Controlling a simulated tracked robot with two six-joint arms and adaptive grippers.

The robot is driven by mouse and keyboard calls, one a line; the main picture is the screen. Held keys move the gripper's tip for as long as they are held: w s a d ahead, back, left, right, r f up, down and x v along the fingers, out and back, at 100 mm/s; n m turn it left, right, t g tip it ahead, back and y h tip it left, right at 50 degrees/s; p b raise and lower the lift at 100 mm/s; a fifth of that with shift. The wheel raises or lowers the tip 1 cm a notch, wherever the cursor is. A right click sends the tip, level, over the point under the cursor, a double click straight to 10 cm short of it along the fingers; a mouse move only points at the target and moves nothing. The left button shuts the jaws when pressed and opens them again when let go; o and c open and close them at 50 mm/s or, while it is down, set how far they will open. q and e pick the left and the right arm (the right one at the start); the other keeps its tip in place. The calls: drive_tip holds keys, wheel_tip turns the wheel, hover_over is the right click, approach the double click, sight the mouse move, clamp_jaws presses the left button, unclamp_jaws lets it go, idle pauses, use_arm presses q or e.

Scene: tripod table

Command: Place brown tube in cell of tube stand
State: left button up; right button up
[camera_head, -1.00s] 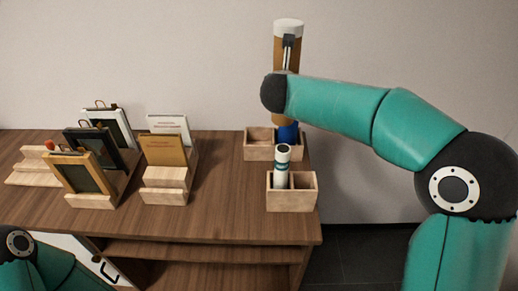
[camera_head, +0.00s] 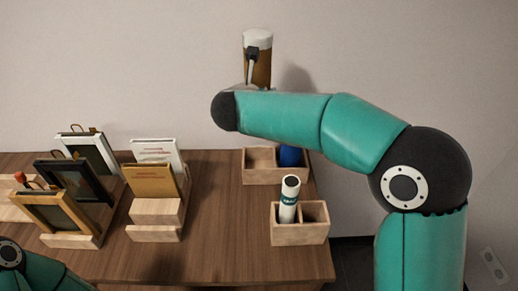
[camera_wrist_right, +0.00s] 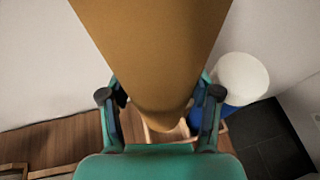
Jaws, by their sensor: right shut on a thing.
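The brown tube (camera_head: 257,70) with a white cap is upright in my right gripper (camera_head: 252,60), high above the back tube stand (camera_head: 262,177). The forearm hides its lower end in the head view. In the right wrist view the brown tube (camera_wrist_right: 155,50) fills the space between the fingers of the right gripper (camera_wrist_right: 159,95). The back stand's left cell looks empty; its right cell holds a blue tube (camera_head: 290,156). The front tube stand (camera_head: 300,235) holds a white tube (camera_head: 289,200) in its left cell; its right cell looks empty. My left gripper is out of view.
Wooden holders with framed pictures (camera_head: 70,180) and booklets (camera_head: 155,180) stand on the left of the wooden table (camera_head: 220,235). The table is clear between them and the tube stands. A plain wall is behind. The white-capped blue tube (camera_wrist_right: 235,85) is close right of the brown tube in the wrist view.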

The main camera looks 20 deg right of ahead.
drive_tip(key=f, duration=1.2)
drive_tip(key=shift+d+b, duration=0.25)
drive_tip(key=shift+b, duration=0.05)
drive_tip(key=shift+f, duration=2.35)
drive_tip(key=shift+f, duration=0.1)
drive_tip(key=o, duration=1.3)
drive_tip(key=shift+s+a, duration=0.1)
drive_tip(key=b+v, duration=0.2)
drive_tip(key=v, duration=1)
